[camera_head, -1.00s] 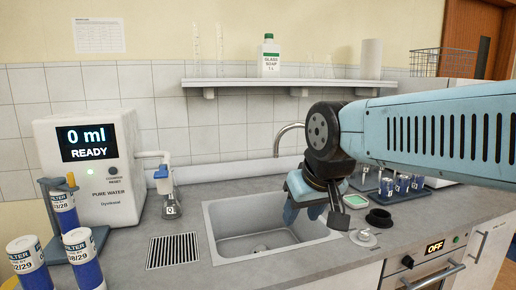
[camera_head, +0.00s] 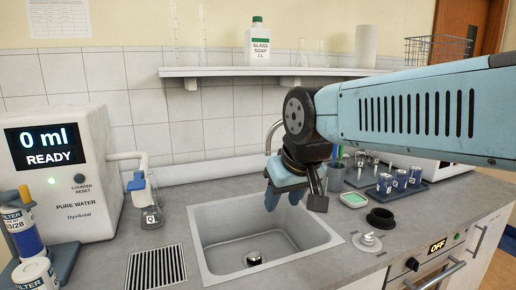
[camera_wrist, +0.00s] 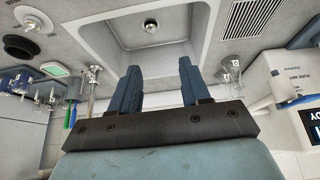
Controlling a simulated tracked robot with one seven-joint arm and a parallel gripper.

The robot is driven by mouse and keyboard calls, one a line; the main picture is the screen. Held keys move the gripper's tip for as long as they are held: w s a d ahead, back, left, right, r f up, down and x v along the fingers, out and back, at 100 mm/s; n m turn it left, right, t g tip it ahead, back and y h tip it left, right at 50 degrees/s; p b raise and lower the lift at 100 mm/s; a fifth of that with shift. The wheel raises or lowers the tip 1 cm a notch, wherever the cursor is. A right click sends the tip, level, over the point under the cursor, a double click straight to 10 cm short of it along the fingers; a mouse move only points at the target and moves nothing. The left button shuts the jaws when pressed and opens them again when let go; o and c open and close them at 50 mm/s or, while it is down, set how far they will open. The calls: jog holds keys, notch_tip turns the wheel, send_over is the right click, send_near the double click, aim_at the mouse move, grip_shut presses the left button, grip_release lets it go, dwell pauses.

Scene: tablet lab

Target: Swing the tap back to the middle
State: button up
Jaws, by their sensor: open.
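The tap (camera_head: 271,133) is a thin silver arched spout behind the sink. In the head view only part of its curve shows; my arm hides the rest. In the wrist view a metal post at left, seemingly the tap (camera_wrist: 92,76), stands beside the sink, to the left of my fingers. My gripper (camera_head: 285,198) is open and empty, with blue fingers pointing down over the back right part of the sink (camera_head: 208,246). In the wrist view my gripper (camera_wrist: 160,66) has a clear gap between its fingers and is apart from the tap.
The water machine (camera_head: 62,170) stands left, with a flask (camera_head: 151,216) beside it. A cup with brushes (camera_head: 336,178), a green-topped dish (camera_head: 353,200) and a black ring (camera_head: 380,218) lie right of the sink. A shelf (camera_head: 220,72) runs above. The sink basin looks clear apart from its drain.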

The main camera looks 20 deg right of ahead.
jog(key=w+d+f+n+g+h, duration=0.2)
jog(key=w+d+n+g, duration=0.3)
jog(key=w, duration=0.6)
jog(key=n+h, duration=1.4)
jog(key=h, duration=0.2)
send_near(268, 146)
jog(key=shift+t, duration=0.3)
jog(key=d, duration=0.3)
jog(key=w+d, duration=0.1)
jog(key=d, duration=0.6)
jog(key=shift+w+d+f, duration=0.2)
jog(key=shift+d+f, duration=0.05)
jog(key=shift+f, duration=0.1)
jog(key=shift+c, duration=0.2)
grip_shut()
